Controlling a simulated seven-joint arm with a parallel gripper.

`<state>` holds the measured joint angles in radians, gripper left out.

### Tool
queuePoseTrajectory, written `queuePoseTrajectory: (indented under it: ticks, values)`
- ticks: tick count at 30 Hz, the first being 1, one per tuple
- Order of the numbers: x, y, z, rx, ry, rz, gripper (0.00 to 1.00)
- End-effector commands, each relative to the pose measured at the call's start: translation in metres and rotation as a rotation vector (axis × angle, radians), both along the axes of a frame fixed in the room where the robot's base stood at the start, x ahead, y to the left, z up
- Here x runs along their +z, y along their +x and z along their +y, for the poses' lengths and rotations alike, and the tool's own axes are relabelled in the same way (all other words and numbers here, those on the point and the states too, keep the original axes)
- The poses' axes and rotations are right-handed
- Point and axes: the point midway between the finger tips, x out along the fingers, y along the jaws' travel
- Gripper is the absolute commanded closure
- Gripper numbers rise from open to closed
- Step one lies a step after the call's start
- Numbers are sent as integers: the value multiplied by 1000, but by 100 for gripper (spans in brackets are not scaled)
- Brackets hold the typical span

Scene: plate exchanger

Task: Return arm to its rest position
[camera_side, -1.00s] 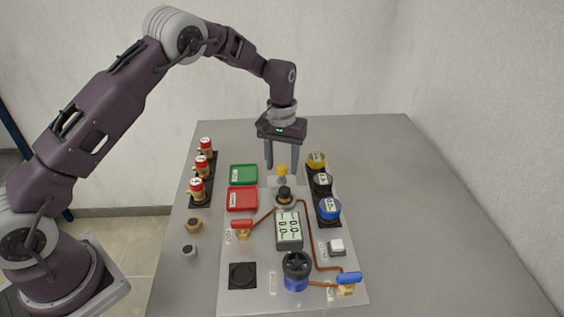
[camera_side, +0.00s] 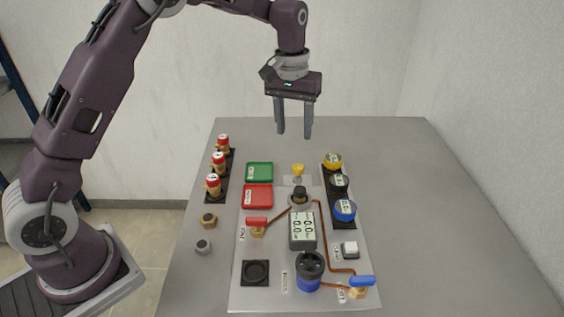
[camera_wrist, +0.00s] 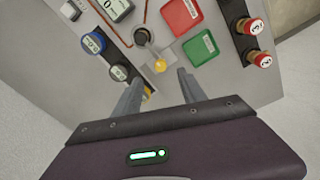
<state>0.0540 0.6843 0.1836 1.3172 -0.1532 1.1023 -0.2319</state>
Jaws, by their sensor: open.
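My gripper (camera_side: 294,134) hangs pointing down above the far part of the work plate, with its two fingers apart and nothing between them. In the wrist view the open fingers (camera_wrist: 160,95) frame the plate's far end from above. The work plate (camera_side: 270,297) lies on the table and carries a yellow-topped part (camera_side: 298,170), a black-capped fitting (camera_side: 299,195), a meter with a display (camera_side: 302,231), a red-handled valve (camera_side: 257,226) and a blue-handled valve (camera_side: 361,282). My fingers are clear of all of these.
Several red-capped brass parts (camera_side: 212,185) stand in a rack at the left. The table's right side (camera_side: 440,220) is clear.

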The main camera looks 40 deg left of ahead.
Motion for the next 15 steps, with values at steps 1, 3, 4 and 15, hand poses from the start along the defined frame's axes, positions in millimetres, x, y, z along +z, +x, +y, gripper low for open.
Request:
queuePoseTrajectory:
  ticks: [1,3,4,15]
  values:
    - [35,-20,-1,-17,-10,-42,51]
    - [77,-60,-4,-57,-18,-100,51]
    - [92,-79,-6,-78,-20,-125,51]
    - [125,-304,-19,-327,81,-396,51]
